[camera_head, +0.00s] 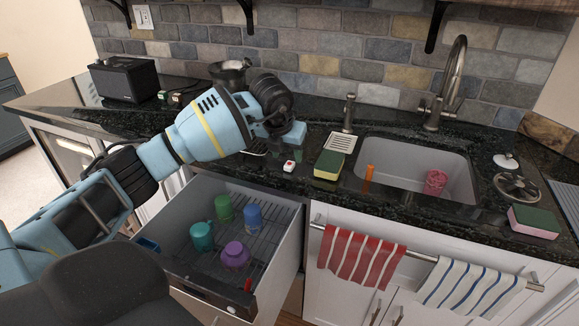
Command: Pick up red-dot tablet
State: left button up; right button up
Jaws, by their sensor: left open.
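The red-dot tablet (289,166) is a small white block with a red spot on top. My right gripper is not in the picture.
A green and yellow sponge (329,165) lies right of the tablet. The sink (407,160) is farther right, with a tall faucet (447,85). Below the counter, an open drawer (290,240) holds several coloured cups. A dark bowl (230,70) stands behind my left arm.

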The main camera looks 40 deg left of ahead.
aim_at(289, 164)
pick_arm(q)
jog(key=shift+a+x, duration=0.15)
jog(key=shift+x, duration=1.15)
jog(key=shift+a+x, duration=0.2)
jog(key=shift+x, duration=1.1)
jog(key=shift+w+r, duration=0.15)
jog(key=shift+c, duration=0.2)
grip_shut()
